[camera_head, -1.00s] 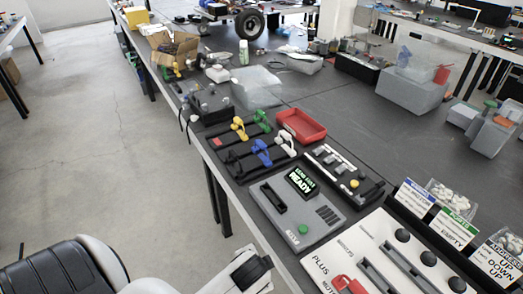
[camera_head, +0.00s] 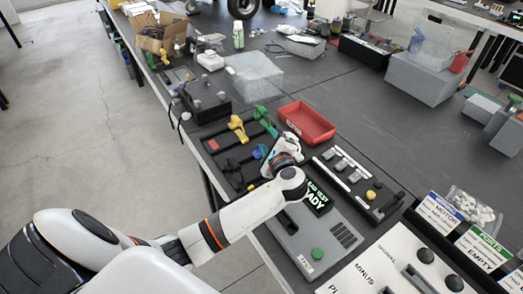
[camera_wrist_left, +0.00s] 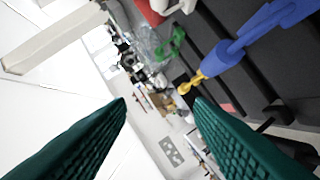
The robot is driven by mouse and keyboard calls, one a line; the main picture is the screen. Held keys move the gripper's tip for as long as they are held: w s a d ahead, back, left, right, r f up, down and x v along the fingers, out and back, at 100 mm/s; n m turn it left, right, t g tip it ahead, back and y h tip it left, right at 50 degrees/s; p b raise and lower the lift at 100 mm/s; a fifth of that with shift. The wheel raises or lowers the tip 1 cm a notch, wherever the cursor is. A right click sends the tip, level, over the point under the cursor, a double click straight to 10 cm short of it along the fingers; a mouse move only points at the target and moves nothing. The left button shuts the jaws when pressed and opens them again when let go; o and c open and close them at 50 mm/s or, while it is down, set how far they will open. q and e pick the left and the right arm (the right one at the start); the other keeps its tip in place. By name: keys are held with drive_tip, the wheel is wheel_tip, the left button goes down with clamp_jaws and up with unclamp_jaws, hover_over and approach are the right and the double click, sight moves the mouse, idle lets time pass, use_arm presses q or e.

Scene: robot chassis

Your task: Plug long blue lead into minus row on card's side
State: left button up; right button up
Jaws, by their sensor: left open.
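In the head view my left gripper (camera_head: 283,148) is over the black lead rack, next to a blue lead (camera_head: 259,152) and partly covering it. In the left wrist view the two teal fingers (camera_wrist_left: 161,102) are apart with nothing between them. A blue lead (camera_wrist_left: 240,45) lies to the right, outside the fingers. I cannot tell its length against other leads. The white panel (camera_head: 350,276) at the lower right bears the words MINUS, SIGNAL and part of PLUS. Cards reading MOTOR (camera_head: 438,213) and PORTS EMPTY (camera_head: 483,245) stand behind it. My right gripper is not in view.
Yellow (camera_head: 238,128) and green (camera_head: 261,112) leads lie on the rack. A red bin (camera_head: 307,122) stands behind. A grey tester (camera_head: 300,240) with a READY display and a black block with a yellow knob (camera_head: 371,195) are nearby. Open tabletop lies right of the bin.

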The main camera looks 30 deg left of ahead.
use_arm(q)
wheel_tip(320, 180, down, 7)
drive_tip(key=shift+s+d+f, duration=0.15)
drive_tip(key=shift+w+a+f, duration=0.1)
drive_tip(key=shift+w+a, duration=0.3)
drive_tip(key=shift+a, duration=0.05)
drive_tip(key=shift+w+a, duration=0.2)
drive_tip(key=shift+a, duration=0.05)
drive_tip(key=x, duration=0.5)
drive_tip(key=shift+f, duration=0.15)
drive_tip(key=shift+c, duration=0.6)
clamp_jaws()
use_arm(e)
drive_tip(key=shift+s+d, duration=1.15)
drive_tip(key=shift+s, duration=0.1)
